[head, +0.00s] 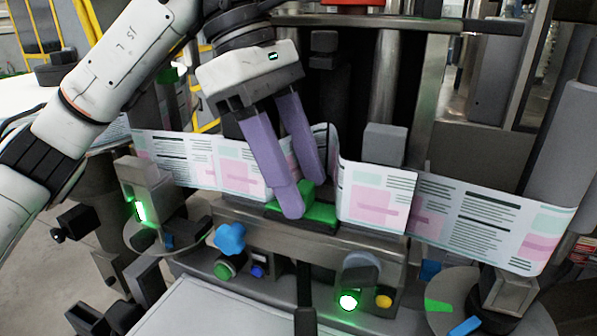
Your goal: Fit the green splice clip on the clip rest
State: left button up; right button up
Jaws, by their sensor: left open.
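The green splice clip (321,213) lies low in the middle of the head view, on the dark top of the machine's front block, where the label web dips behind it. I cannot clearly tell the clip rest apart from this block, or whether the clip is seated on it. My left gripper (303,197) points down with its two purple fingers apart, one at the front and one behind, close over the clip. The near finger hides part of the clip, and contact is unclear. My right gripper is out of view.
The printed label web (480,222) runs across the machine on both sides of the clip. A grey block (384,144) stands right of the fingers. A blue knob (230,238) and lit buttons sit on the front face below. A pale flat surface (215,312) lies in front.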

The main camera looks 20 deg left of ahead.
pick_arm(q)
jog(key=shift+v, duration=1.1)
jog(key=p+v, duration=0.2)
jog(key=v, duration=0.6)
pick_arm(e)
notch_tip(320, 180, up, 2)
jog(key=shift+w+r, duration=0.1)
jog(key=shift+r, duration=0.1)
pick_arm(q)
jog(key=shift+a, duration=0.1)
